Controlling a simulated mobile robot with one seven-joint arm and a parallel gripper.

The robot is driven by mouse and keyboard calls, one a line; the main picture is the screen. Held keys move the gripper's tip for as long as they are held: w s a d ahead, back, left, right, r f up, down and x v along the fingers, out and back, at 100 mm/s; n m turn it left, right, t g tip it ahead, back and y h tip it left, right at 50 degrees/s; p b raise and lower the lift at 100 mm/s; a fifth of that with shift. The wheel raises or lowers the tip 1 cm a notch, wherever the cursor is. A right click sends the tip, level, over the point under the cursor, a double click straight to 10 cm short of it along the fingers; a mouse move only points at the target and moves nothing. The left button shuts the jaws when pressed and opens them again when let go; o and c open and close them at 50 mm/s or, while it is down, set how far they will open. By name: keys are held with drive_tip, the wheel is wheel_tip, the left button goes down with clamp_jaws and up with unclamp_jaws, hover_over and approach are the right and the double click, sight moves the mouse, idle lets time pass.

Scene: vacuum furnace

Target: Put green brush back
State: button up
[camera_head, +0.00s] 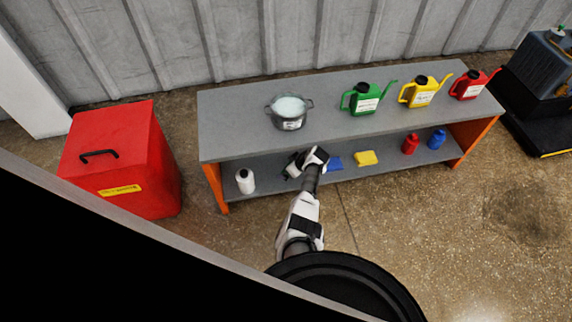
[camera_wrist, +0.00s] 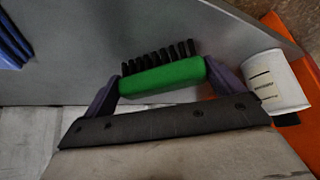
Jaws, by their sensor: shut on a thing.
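The green brush (camera_wrist: 163,78) with dark bristles lies between the two purple fingers of my gripper (camera_wrist: 165,82) in the wrist view. Both fingers touch its ends and the bristles point away from the palm. In the head view my gripper (camera_head: 303,162) is at the lower shelf (camera_head: 270,177) of the workbench, left of a blue item (camera_head: 335,163). I cannot make out the brush in the head view. In the wrist view the brush is over the grey shelf surface (camera_wrist: 85,50); whether it touches it I cannot tell.
A white bottle (camera_head: 245,180) stands left of my gripper, near the orange leg (camera_head: 215,187). A yellow block (camera_head: 365,157), a red bottle (camera_head: 410,144) and a blue bottle (camera_head: 437,139) are to the right. The benchtop (camera_head: 235,110) above holds a pot and watering cans. A red bin (camera_head: 120,160) stands left.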

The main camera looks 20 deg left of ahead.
drive_tip(key=shift+d+f, duration=0.1)
drive_tip(key=shift+f, duration=0.05)
drive_tip(key=shift+f+b, duration=0.15)
drive_tip(key=shift+b, duration=0.15)
drive_tip(key=o, duration=0.6)
drive_tip(key=shift+r, duration=0.2)
drive_tip(key=shift+r+p, duration=0.2)
drive_tip(key=shift+p, duration=0.25)
drive_tip(key=p+v, duration=0.3)
drive_tip(key=v, duration=0.4)
drive_tip(key=shift+s+d+r, duration=0.1)
